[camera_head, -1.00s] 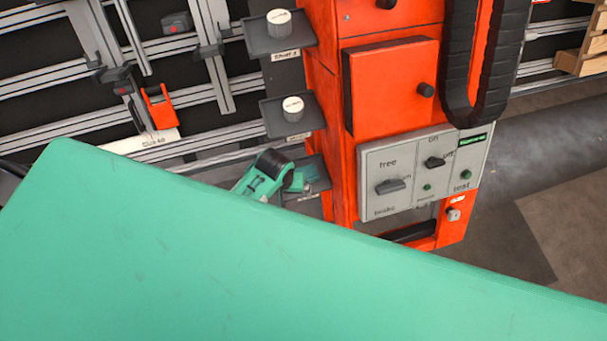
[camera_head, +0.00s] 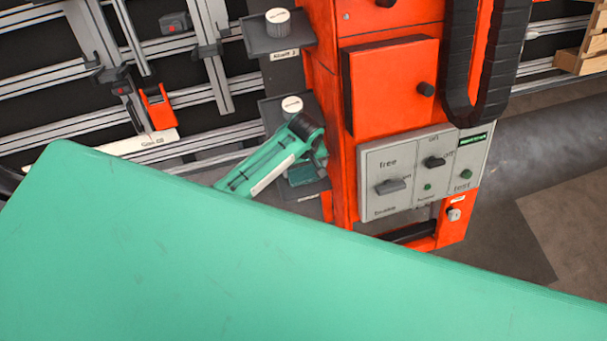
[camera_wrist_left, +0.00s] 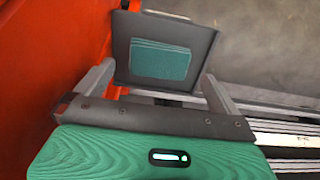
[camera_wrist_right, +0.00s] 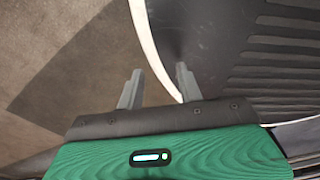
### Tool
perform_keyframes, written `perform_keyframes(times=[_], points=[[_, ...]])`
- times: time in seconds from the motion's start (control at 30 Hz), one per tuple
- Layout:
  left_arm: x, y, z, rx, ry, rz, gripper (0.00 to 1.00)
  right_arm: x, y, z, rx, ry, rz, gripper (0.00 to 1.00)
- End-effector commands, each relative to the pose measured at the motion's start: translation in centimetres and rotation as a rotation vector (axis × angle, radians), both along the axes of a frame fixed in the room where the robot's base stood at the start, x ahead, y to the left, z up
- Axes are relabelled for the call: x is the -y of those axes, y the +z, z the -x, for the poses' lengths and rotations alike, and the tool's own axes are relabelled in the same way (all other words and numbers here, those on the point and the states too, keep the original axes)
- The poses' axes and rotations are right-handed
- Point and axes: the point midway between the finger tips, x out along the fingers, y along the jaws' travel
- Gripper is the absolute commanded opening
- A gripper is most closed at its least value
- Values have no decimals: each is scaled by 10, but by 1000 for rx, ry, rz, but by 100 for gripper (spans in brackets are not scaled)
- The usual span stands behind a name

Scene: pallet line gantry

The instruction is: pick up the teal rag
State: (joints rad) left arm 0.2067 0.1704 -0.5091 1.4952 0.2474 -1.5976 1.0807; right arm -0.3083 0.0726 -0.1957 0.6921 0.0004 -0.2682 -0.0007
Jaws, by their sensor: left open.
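The teal rag (camera_head: 306,174) lies folded on the lowest small dark shelf (camera_head: 311,189) at the side of the orange column. The left wrist view shows the rag (camera_wrist_left: 160,59) as a flat rectangle on the shelf plate (camera_wrist_left: 203,45). My left gripper (camera_head: 319,153) is just above it in the head view, partly hiding it. In the left wrist view my left gripper (camera_wrist_left: 160,71) is open, its fingers on either side of the rag, not closed on it. My right gripper (camera_wrist_right: 160,70) is open and empty, over the floor beside a dark ribbed surface.
The orange column (camera_head: 343,110) stands close beside the shelf, with a grey switch panel (camera_head: 410,178). Two more shelves, upper (camera_head: 290,43) and middle (camera_head: 270,108), stand above, each with a white-topped knob. Aluminium rails (camera_head: 100,130) run behind on the left.

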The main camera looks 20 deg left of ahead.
Motion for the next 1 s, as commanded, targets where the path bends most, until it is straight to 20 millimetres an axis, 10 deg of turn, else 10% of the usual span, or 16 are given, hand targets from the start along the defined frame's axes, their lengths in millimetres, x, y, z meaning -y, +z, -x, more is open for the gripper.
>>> perform_keyframes(times=[0.87,1.0], points=[[-1,-66,-1,2,-1,1,100,12,0,4,-4,4,14,36],[-1,-66,-1,1,-1,0,74,5,0,3,-3,1,6,36]])
